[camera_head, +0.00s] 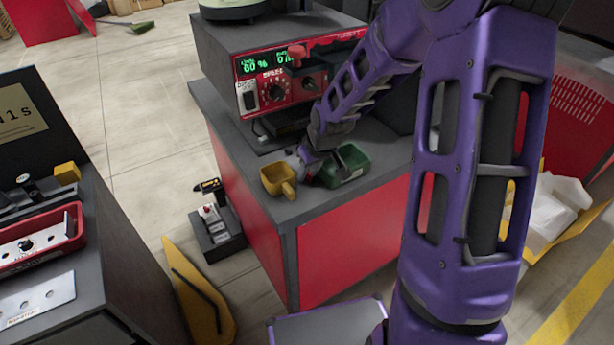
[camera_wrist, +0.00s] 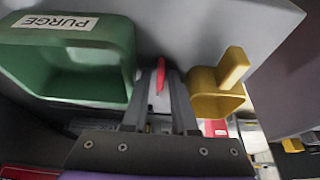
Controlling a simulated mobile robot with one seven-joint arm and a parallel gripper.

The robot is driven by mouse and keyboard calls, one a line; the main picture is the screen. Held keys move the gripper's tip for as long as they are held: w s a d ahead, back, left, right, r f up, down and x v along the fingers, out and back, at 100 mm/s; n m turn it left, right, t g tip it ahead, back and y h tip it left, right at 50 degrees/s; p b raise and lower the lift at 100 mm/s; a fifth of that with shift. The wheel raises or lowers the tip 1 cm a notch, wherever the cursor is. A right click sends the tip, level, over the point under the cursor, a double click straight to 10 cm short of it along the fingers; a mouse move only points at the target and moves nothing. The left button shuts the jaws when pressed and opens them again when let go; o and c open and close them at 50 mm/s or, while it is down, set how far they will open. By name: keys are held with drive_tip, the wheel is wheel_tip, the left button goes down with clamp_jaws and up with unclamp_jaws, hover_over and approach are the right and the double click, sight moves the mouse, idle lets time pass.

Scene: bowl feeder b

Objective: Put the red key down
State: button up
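My gripper (camera_wrist: 162,85) points at the grey top of the red-sided cabinet (camera_head: 228,118), between a green bin and a yellow scoop. The red key (camera_wrist: 160,76) shows as a narrow red piece between its fingertips, and the fingers are closed in on it. The rest of the key is hidden by the fingers. Whether the key touches the surface cannot be told.
The green bin (camera_wrist: 125,50), labelled PURGE, is close on the left in the wrist view. The yellow scoop (camera_wrist: 205,95) is close on the right. The feeder control box (camera_head: 222,62), with a green display, stands behind. Bare cabinet top lies nearer its front edge.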

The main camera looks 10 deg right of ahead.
drive_tip(key=shift+c, duration=0.3)
clamp_jaws()
drive_tip(key=shift+r, duration=0.15)
